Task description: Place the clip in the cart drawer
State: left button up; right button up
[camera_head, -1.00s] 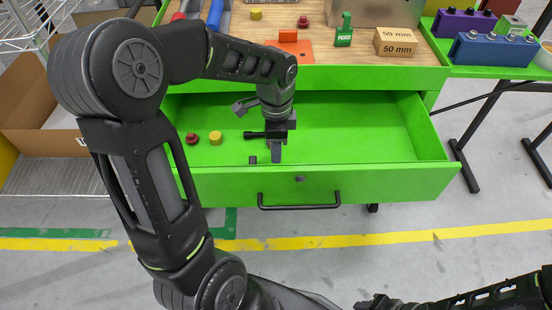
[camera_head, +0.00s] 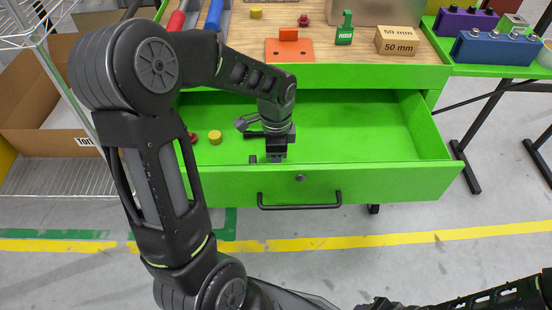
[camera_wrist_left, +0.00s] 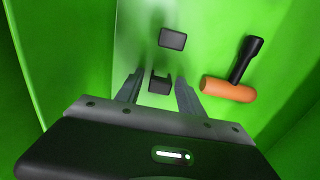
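The cart drawer (camera_head: 380,180) is green and pulled open. My left gripper (camera_head: 276,157) points down inside it, near the front wall. In the left wrist view my left gripper (camera_wrist_left: 159,82) has its two fingers apart. A small dark notched piece that looks like the clip (camera_wrist_left: 160,84) lies between the fingertips, with green showing on both sides. A second dark block (camera_wrist_left: 172,38) lies just beyond it. In the head view a small dark piece (camera_head: 252,159) shows left of the fingers; I cannot tell which of the two it is. My right gripper (camera_head: 375,304) is partly visible at the bottom edge.
An orange-headed tool with a black handle (camera_wrist_left: 232,88) lies beside the right finger. The drawer's right side is clear. The wooden cart top (camera_head: 355,65) holds several parts.

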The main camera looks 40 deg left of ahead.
pick_arm(q)
notch_tip(320, 180, up, 12)
jog(key=p, duration=0.3)
jog(key=shift+r, duration=0.15)
dwell(0.4)
